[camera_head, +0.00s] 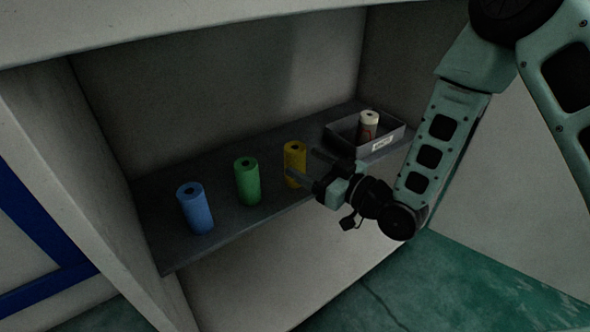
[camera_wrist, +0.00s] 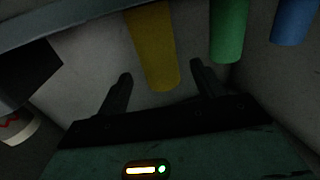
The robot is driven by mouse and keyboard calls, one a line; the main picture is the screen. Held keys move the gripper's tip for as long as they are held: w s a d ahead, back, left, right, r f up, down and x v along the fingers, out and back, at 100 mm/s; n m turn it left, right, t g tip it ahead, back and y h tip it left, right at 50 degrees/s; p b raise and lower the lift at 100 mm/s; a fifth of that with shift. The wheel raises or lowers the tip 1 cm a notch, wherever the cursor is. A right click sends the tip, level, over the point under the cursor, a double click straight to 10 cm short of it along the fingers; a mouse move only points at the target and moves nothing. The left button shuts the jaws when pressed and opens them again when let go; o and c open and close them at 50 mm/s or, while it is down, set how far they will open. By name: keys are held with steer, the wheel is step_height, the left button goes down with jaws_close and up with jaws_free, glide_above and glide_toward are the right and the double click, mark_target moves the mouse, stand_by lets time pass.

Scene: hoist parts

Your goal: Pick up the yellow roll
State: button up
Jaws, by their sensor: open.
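The yellow roll (camera_head: 295,160) stands upright on the dark shelf, third from the left in the head view. My gripper (camera_head: 303,166) is open and reaches toward the roll from the right, with its fingers close to it. In the wrist view the yellow roll (camera_wrist: 153,50) shows beyond and between the two open fingers of my gripper (camera_wrist: 160,80). Nothing is held. Whether a finger touches the roll I cannot tell.
A green roll (camera_head: 247,181) and a blue roll (camera_head: 195,208) stand to the left on the shelf (camera_head: 165,245). A grey tray (camera_head: 391,146) with a white-and-brown roll (camera_head: 368,126) stands at right. Cabinet walls enclose the shelf.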

mark_target(289, 153)
steer(key=shift+b+x, duration=1.35)
steer(key=shift+x, duration=1.7)
steer(key=shift+r, duration=0.15)
steer(key=c, duration=1.1)
